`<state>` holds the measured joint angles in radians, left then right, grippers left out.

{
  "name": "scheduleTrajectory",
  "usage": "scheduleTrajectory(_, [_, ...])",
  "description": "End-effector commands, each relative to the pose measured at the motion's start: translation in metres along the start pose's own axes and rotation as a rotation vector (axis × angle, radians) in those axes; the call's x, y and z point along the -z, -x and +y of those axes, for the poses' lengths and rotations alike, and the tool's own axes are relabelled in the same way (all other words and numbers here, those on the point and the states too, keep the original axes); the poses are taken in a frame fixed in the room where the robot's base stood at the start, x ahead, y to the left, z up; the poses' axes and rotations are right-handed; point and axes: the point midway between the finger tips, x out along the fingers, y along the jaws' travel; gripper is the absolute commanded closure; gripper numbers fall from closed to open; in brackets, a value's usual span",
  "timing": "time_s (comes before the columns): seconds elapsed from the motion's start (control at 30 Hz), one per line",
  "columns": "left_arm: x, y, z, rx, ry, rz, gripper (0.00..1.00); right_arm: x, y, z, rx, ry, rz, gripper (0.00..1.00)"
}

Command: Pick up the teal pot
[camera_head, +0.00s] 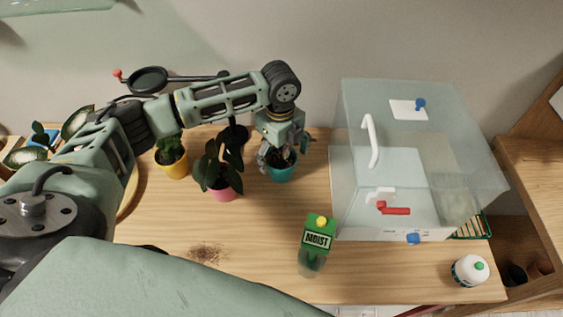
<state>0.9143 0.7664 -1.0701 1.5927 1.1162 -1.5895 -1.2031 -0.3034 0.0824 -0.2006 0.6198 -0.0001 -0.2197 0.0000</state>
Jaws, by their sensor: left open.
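The teal pot (283,174) stands on the wooden table near the back, just left of the clear box, with a plant in it. My left gripper (277,158) reaches down over the pot from above, its fingers around or just above the rim; it is open. I cannot tell whether the fingers touch the pot. The gripper hides part of the plant and the rim. My right gripper does not show.
A pink pot (223,192) and a yellow pot (175,167) stand to the left. The clear box (420,165) is close on the right. A meter marked MOIST (318,237) stands in front. A white bottle (469,270) stands front right. Spilled soil (208,253) lies front left.

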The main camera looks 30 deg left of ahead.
Motion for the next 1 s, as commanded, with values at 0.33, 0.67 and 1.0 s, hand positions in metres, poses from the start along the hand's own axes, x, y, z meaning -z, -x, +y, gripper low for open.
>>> scheduleTrajectory(0.33, [-0.0005,-0.0111,0.0004,0.001,0.0,-0.001,0.14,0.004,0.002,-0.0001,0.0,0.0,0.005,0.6])
scheduleTrajectory(0.67, [-0.0004,-0.0106,0.0003,0.001,0.0,-0.001,0.43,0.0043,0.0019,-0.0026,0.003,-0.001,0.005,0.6])
scheduleTrajectory(1.0, [-0.0006,-0.0098,-0.0001,0.002,0.0,-0.001,0.72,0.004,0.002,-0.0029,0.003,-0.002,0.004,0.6])
